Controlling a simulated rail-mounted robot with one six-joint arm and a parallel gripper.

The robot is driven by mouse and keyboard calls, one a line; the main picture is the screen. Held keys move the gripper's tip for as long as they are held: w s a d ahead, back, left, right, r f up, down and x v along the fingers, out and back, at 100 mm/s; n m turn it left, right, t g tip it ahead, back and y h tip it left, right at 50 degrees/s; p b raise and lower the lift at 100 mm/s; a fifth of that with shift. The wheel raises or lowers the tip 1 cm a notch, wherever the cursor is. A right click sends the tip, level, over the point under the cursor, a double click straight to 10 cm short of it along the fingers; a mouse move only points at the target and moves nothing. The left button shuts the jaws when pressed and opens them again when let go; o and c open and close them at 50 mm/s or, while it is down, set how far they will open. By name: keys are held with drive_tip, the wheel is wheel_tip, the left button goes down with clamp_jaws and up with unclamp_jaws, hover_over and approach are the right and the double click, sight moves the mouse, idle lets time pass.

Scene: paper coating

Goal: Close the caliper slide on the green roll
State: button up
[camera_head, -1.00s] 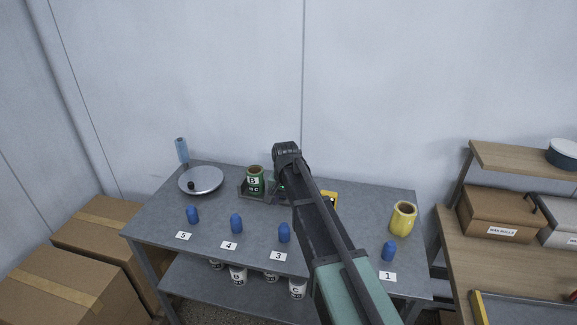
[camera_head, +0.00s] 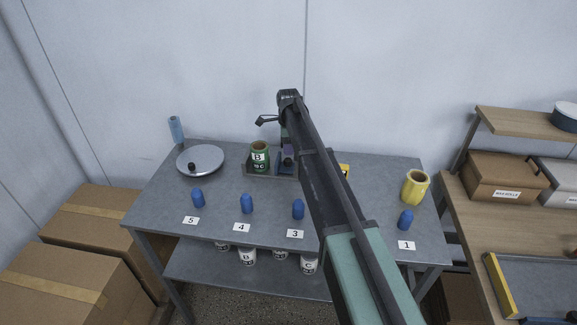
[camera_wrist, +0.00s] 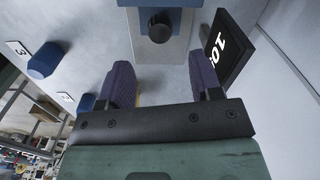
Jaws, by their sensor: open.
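My gripper (camera_head: 288,160) points down over the caliper, just right of the roll. In the wrist view my gripper (camera_wrist: 164,82) is open, with two purple-padded fingers apart and nothing between them. A blue block, apparently the caliper slide (camera_wrist: 185,20), with a black knob (camera_wrist: 160,27), lies past the fingertips at the top of that view. The roll does not show in the wrist view, so its gap to the slide cannot be told.
A black display (camera_wrist: 228,50) with white digits stands beside the right finger in the wrist view. Several blue pegs (camera_head: 247,203) stand along the table front. A round plate (camera_head: 200,158) is at left, a yellow roll (camera_head: 415,187) at right. My forearm covers the table's middle.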

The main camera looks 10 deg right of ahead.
sight(288, 159)
wheel_tip(288, 159, down, 7)
drive_tip(key=b, duration=0.5)
drive_tip(key=shift+f, duration=0.15)
